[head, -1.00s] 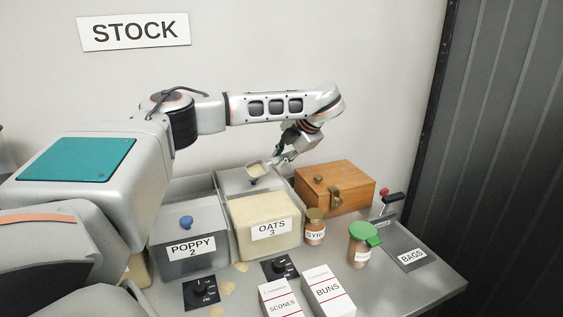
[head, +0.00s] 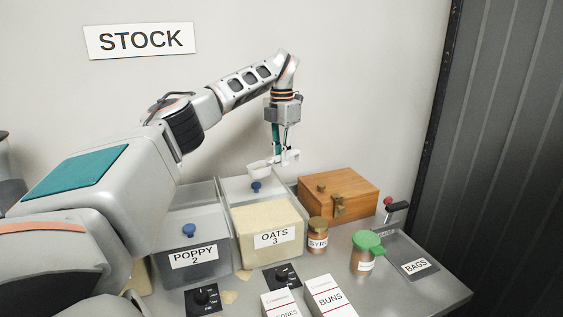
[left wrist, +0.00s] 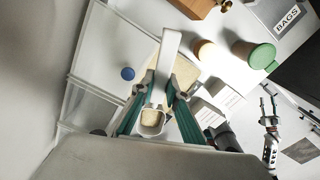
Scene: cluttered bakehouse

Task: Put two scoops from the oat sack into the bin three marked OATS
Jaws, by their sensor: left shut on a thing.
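My left gripper (head: 283,153) is shut on the handle of a white scoop (head: 259,170), high over the back of the oats bin. In the left wrist view, the scoop's handle (left wrist: 169,58) runs between the fingers, and its bowl shows beige contents (left wrist: 151,118). The clear bin marked OATS 3 (head: 273,238) holds a large pale-beige fill. Its lid with a blue knob (head: 256,187) is at the back, and the fill's top shows in front. I cannot make out the oat sack. My right gripper (left wrist: 268,107) shows small in the left wrist view, its opening unclear.
The POPPY 2 bin (head: 193,258) stands left of the oats bin. A wooden box (head: 339,195), syrup jar (head: 317,234), green-lidded jar (head: 365,256) and BAGS tray (head: 413,266) are right. SCONES and BUNS cartons (head: 327,297) stand in front. Beige patches lie on the counter (head: 229,297).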

